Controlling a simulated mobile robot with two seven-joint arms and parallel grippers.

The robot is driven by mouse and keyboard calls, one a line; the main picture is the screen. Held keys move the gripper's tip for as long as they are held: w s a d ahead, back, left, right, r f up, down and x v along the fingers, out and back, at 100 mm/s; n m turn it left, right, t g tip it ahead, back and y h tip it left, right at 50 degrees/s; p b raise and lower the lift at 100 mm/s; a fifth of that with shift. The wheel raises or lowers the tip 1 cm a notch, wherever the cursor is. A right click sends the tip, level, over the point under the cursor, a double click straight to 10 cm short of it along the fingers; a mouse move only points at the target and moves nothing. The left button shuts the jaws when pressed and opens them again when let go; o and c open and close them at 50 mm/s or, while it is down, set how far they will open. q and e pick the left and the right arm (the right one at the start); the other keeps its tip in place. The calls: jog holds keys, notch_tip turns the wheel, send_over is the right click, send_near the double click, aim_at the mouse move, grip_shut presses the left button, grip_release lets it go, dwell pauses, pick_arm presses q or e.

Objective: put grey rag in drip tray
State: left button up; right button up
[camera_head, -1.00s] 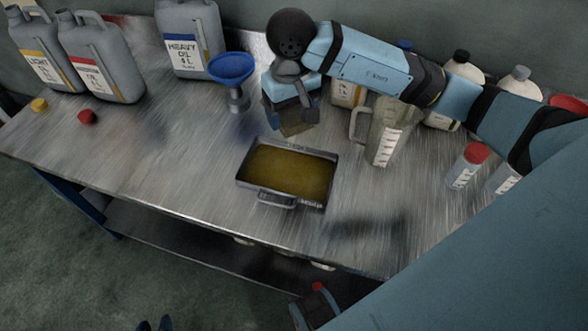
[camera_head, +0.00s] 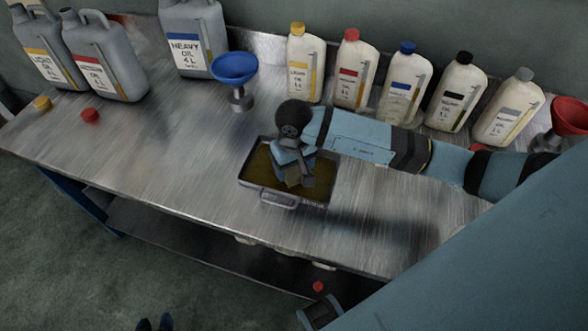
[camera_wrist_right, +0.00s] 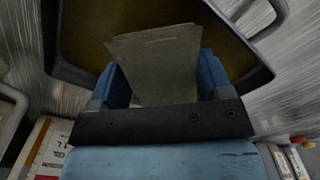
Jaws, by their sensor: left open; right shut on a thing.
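The grey rag (camera_wrist_right: 155,70) is pinched between the blue fingers of my right gripper (camera_wrist_right: 158,88). In the head view my right gripper (camera_head: 296,170) points down over the drip tray (camera_head: 310,200), and a small part of the rag (camera_head: 299,181) shows below it. The tray is a metal pan with brownish oil in it and a handle at its front. I cannot tell whether the rag touches the oil. My left gripper (camera_head: 154,325) shows only its two dark fingertips, apart and empty, at the bottom edge, well in front of the table.
A blue funnel (camera_head: 235,70) stands behind the tray, beside a heavy oil can (camera_head: 190,45). Several white bottles (camera_head: 403,85) line the back, with a red funnel (camera_head: 569,117) at far right. Two caps lie at left, including a red one (camera_head: 90,115). The table's left front is clear.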

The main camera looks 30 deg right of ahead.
notch_tip(320, 180, down, 2)
jog(key=shift+f+b, duration=0.2)
jog(key=shift+b, duration=0.1)
jog(key=o, duration=0.8)
jog(key=shift+r, duration=0.1)
jog(key=shift+r+p, duration=0.3)
jog(key=shift+p, duration=0.15)
notch_tip(320, 180, up, 11)
jog(key=shift+f+b, duration=0.2)
jog(key=shift+b, duration=0.15)
jog(key=shift+r, duration=0.55)
